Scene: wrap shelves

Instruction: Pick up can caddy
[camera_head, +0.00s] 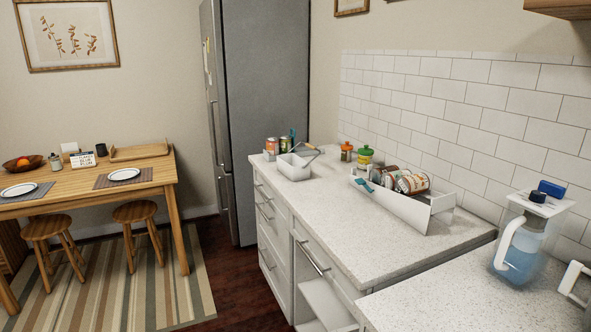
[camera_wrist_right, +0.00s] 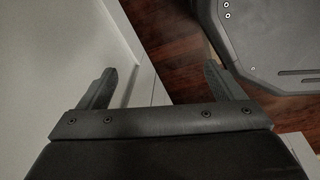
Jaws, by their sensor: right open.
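A long white can caddy (camera_head: 401,214) stands on the speckled countertop in the head view, near the tiled wall. Several cans (camera_head: 413,183) lie on their sides in it, and a blue item is at its left end. A smaller white bin (camera_head: 295,173) with a grey handle stands farther back to the left. My right gripper (camera_wrist_right: 160,72) is open and empty in its wrist view, over dark wood floor beside a pale cabinet surface. Neither gripper shows in the head view.
The countertop (camera_head: 335,223) is clear in front of the caddy. Jars (camera_head: 364,157) stand behind it, and upright cans (camera_head: 272,146) stand by the small bin. A blue-filled pitcher (camera_head: 516,252) stands on the nearer counter. An opening with a pale panel (camera_head: 324,302) shows below.

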